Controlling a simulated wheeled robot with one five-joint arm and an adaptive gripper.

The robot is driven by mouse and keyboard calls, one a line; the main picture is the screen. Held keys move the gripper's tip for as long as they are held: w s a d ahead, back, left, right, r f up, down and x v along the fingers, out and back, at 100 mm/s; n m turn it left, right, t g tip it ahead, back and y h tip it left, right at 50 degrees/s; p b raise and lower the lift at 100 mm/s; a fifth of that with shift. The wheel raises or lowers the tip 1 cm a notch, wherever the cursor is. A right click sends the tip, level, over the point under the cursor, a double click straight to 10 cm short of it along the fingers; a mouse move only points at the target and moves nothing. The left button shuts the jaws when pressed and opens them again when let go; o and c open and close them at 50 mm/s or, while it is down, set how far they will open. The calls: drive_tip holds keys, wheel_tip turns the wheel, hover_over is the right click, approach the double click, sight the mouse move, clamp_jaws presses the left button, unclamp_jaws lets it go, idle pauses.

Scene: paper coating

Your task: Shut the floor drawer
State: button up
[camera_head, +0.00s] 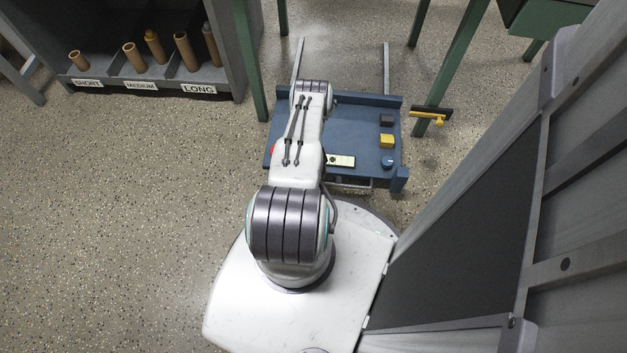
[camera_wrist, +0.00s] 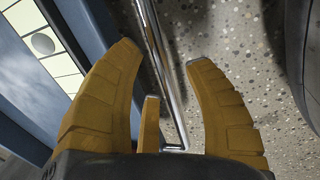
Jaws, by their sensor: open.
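The floor drawer (camera_head: 354,122) is a blue tray pulled out on two metal rails (camera_head: 387,68) in front of my base. Its metal bar handle (camera_head: 352,184) shows at the near edge. In the wrist view the handle (camera_wrist: 152,45) runs between the fingers of my gripper (camera_wrist: 163,55), which is open. I cannot tell if either finger touches the bar. The drawer's blue front (camera_wrist: 88,22) is to the left of the bar. In the head view my arm covers part of the drawer, and my gripper is hidden.
The drawer carries a yellow block (camera_head: 386,141), a dark block (camera_head: 387,120) and a pale panel (camera_head: 341,160). Green table legs (camera_head: 449,70) stand behind. A grey rack with tubes (camera_head: 182,52) is at upper left. A grey metal frame (camera_head: 470,215) is close on the right. Floor at left is clear.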

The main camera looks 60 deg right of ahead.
idle(0.3)
clamp_jaws()
idle(0.3)
drive_tip(key=shift+f, duration=0.1)
idle(0.3)
